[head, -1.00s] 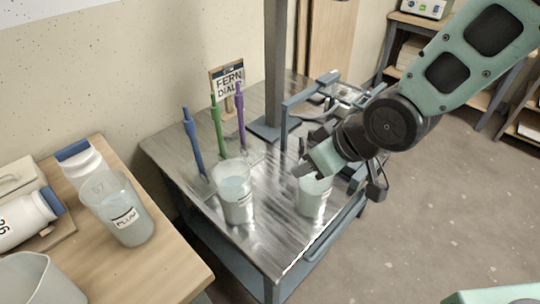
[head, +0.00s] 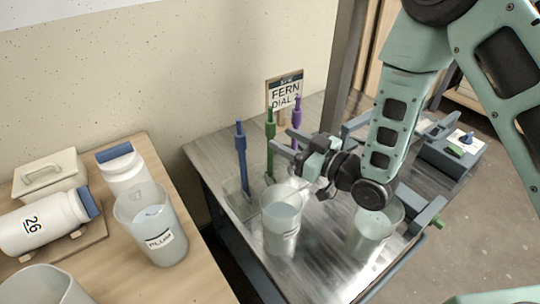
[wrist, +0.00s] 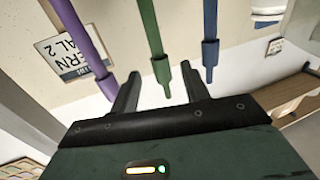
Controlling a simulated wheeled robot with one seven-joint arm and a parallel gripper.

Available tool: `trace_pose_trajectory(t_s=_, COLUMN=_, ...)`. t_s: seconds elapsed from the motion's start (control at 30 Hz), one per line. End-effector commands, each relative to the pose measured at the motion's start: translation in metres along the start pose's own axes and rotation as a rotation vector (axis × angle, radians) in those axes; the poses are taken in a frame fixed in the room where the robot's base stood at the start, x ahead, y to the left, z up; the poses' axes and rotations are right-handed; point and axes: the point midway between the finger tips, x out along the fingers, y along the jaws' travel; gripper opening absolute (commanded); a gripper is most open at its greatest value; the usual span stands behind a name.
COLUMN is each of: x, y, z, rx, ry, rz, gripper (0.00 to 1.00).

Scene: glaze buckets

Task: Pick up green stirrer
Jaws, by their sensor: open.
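The green stirrer (head: 270,133) stands upright between the blue stirrer (head: 241,150) and the purple stirrer (head: 297,113) at the back left of the metal table. My gripper (head: 284,146) is open and empty just to the right of the green stirrer, pointing at it. In the wrist view the green stirrer (wrist: 153,35) lines up with the gap between my two fingertips (wrist: 160,75). The purple stirrer (wrist: 82,35) is at left and the blue one (wrist: 210,40) at right, both outside the fingers. I cannot tell whether a finger touches a stirrer.
A clear bucket (head: 281,222) stands below my gripper, and another (head: 373,235) to its right under my arm. A wooden table at left holds a PLUM bucket (head: 160,238) and white jars.

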Motion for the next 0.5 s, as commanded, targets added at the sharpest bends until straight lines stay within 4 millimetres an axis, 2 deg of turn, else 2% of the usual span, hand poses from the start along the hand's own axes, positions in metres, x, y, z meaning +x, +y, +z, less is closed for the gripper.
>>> trace_pose_trajectory(t_s=0.3, x=0.043, y=-0.001, z=-0.004, rx=0.000, ry=-0.001, rz=-0.001, gripper=0.46)
trace_pose_trajectory(t_s=0.5, x=0.054, y=-0.001, z=-0.002, rx=0.001, ry=-0.002, rz=0.001, gripper=0.46)
